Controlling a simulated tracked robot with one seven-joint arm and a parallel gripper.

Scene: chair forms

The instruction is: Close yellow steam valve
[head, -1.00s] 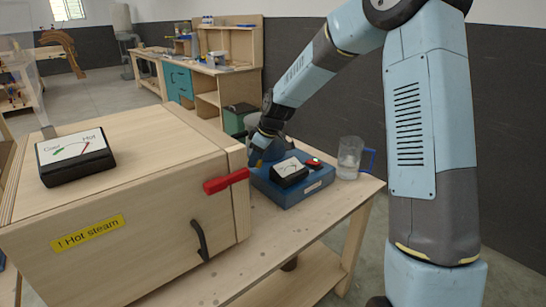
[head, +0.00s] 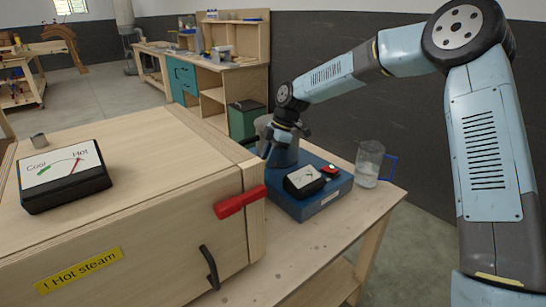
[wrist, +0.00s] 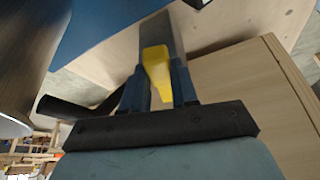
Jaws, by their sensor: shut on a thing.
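The yellow steam valve handle (wrist: 157,68) shows in the wrist view between the two fingers of my gripper (wrist: 159,82). It sits by a grey pipe-like part (wrist: 160,32). My gripper is shut on the handle. In the head view my gripper (head: 269,153) is low behind the wooden box's right end, beside the blue machine (head: 325,204). The valve is hidden there. The black gauge (head: 64,180) on the box has its red needle towards "Hot".
The wooden steam box (head: 130,235) carries a red handle (head: 241,203), a black door pull (head: 209,267) and a "Hot steam" label (head: 79,268). A clear mug (head: 369,163) with a blue handle stands on the workbench (head: 300,243). A dark green bin (head: 245,119) stands behind.

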